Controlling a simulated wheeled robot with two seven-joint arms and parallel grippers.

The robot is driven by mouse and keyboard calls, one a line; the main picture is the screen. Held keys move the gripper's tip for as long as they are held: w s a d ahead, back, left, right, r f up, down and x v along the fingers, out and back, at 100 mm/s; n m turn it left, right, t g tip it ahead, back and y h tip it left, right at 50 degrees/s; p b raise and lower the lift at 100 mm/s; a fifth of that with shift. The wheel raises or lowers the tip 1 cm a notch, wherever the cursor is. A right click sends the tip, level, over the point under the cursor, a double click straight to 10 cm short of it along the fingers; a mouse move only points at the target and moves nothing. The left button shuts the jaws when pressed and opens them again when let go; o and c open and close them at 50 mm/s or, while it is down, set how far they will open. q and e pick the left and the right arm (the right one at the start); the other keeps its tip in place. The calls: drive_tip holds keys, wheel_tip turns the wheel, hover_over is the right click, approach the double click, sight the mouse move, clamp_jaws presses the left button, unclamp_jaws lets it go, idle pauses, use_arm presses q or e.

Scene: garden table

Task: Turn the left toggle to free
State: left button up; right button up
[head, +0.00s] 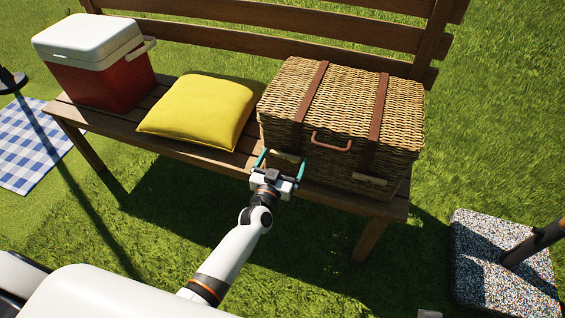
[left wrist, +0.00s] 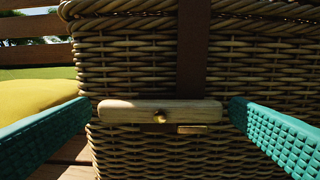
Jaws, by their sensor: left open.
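A wicker basket (head: 345,120) with brown leather straps and a brown handle stands on the bench. Its left toggle (left wrist: 160,112) is a pale wooden bar on a small brass pivot, lying level across the front below the strap. In the head view this left toggle (head: 287,156) shows just beyond my left gripper. The right toggle (head: 370,179) also lies about level. My left gripper (head: 281,163) is open in front of the left toggle. In the left wrist view its teal fingers (left wrist: 150,118) stand apart on either side of the bar, seemingly not touching it. My right gripper is not in view.
The wooden bench (head: 190,149) also bears a yellow cushion (head: 200,108) left of the basket and a red cooler with a white lid (head: 95,65). A speckled stone base (head: 490,270) stands on the grass at right. A checked blanket (head: 28,150) lies at left.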

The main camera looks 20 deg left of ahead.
use_arm(q)
drive_tip(key=shift+c, duration=0.2)
drive_tip(key=c, duration=0.8)
